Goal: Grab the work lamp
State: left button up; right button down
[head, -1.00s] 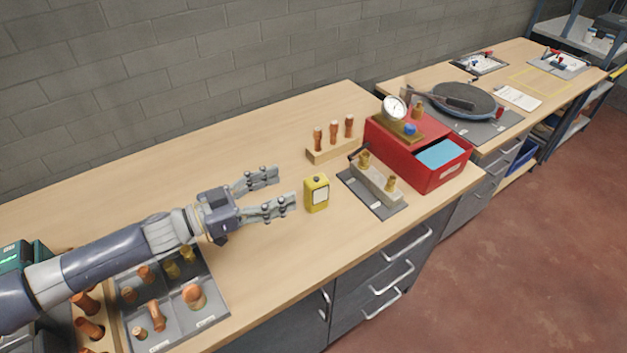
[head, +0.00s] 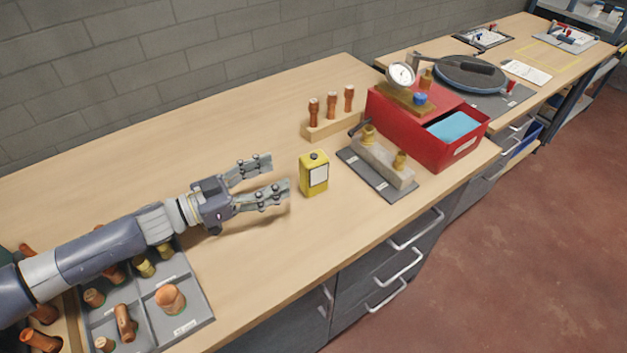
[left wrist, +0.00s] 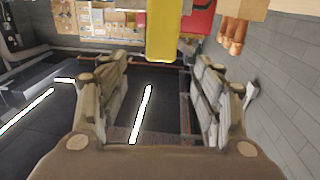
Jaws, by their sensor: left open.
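The work lamp (head: 314,175) is a small yellow box with a pale front panel and a dark knob on top. It stands upright on the wooden bench. My left gripper (head: 268,178) is open and empty, low over the bench just left of the lamp, with its fingers pointing toward it. A gap shows between the fingertips and the lamp. In the left wrist view the lamp (left wrist: 168,30) appears as a yellow block at the top, beyond and between the open fingers (left wrist: 165,75). My right gripper is not in view.
A wooden rack (head: 334,127) with copper fittings stands behind the lamp. A grey plate (head: 385,185) with a brass-fitted block and a red box (head: 455,150) stand right of it. A grey compartment tray (head: 200,312) lies under my left arm. The bench behind the gripper is clear.

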aim_at(314, 155)
pick_arm(q)
jog(key=p+x, duration=0.1)
jog(key=x, duration=0.4)
jog(key=shift+s+r, duration=0.1)
jog(key=shift+r, duration=0.05)
jog(key=shift+d, duration=0.25)
jog(key=x, duration=0.1)
jog(key=p+x, duration=0.1)
jog(key=x, duration=0.3)
jog(key=shift+a+r+p, duration=0.1)
jog(key=shift+r+p, duration=0.2)
jog(key=shift+p, duration=0.1)
jog(key=shift+w+d, duration=0.2)
jog(key=shift+w, duration=0.15)
jog(key=shift+a, duration=0.1)
jog(key=shift+c, duration=0.8)
grip_shut()
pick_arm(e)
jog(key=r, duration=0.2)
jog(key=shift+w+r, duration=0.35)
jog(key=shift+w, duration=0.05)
